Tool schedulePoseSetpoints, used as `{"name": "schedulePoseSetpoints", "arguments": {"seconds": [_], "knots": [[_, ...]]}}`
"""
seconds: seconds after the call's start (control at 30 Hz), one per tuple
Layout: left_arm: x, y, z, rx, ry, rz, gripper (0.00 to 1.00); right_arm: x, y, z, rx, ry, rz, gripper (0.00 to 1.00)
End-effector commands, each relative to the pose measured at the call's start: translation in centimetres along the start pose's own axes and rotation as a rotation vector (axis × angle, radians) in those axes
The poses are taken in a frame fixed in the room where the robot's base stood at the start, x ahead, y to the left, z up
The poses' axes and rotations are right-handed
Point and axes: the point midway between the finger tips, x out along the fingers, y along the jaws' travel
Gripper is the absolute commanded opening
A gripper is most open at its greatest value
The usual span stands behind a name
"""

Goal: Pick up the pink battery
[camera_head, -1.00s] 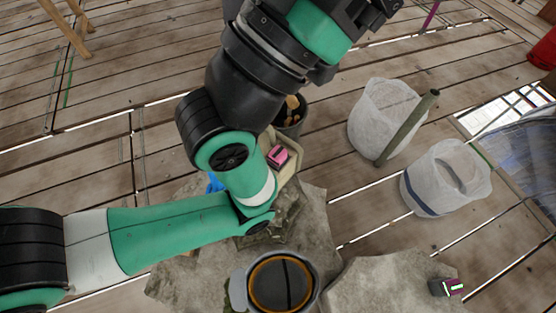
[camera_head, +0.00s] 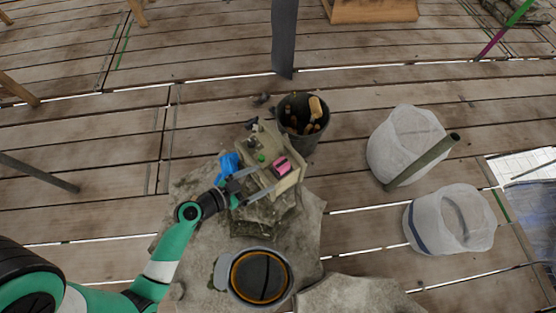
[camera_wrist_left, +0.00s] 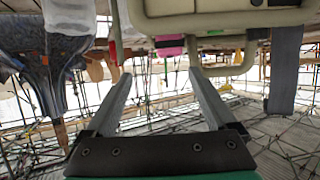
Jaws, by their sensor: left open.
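The pink battery (camera_head: 282,167) lies on top of a small beige box-like stand (camera_head: 288,182) in the middle of the head view. My left gripper (camera_head: 264,183) comes in from the lower left, beside the stand and left of the battery. Its two grey fingers are spread apart. In the left wrist view the open fingers (camera_wrist_left: 157,62) have nothing between them, and a pink patch (camera_wrist_left: 170,42) shows beyond them under the pale stand. The battery is apart from the fingers. My right gripper is not in view.
A blue item (camera_head: 229,164) sits close to the left gripper. A dark bucket of tools (camera_head: 303,122) stands behind the stand. A round dark-topped container (camera_head: 260,276) is in front on the rock. Two white bags (camera_head: 404,142) are at right. Open planks lie to the left.

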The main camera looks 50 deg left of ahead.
Motion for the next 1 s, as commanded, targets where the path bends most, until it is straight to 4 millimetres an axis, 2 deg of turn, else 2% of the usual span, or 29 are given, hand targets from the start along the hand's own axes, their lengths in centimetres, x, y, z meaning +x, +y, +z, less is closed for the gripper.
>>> {"name": "schedulePoseSetpoints", "arguments": {"seconds": [0.07,0.2,0.5,0.77,1.0], "knots": [[-0.8,-0.6,0.2,-0.019,-0.013,-0.024,0.9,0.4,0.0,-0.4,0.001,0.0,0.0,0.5],[-0.3,-0.7,0.4,-0.016,-0.01,-0.024,0.9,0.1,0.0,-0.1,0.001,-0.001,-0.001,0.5],[5.0,-0.8,0.5,-0.013,-0.009,-0.022,0.9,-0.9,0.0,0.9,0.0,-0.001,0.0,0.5],[6.3,-0.9,0.3,-0.014,-0.008,-0.024,0.9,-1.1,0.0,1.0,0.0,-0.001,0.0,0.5],[10.2,-1.1,0.5,-0.013,-0.008,-0.023,0.9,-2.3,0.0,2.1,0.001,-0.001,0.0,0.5]]}}
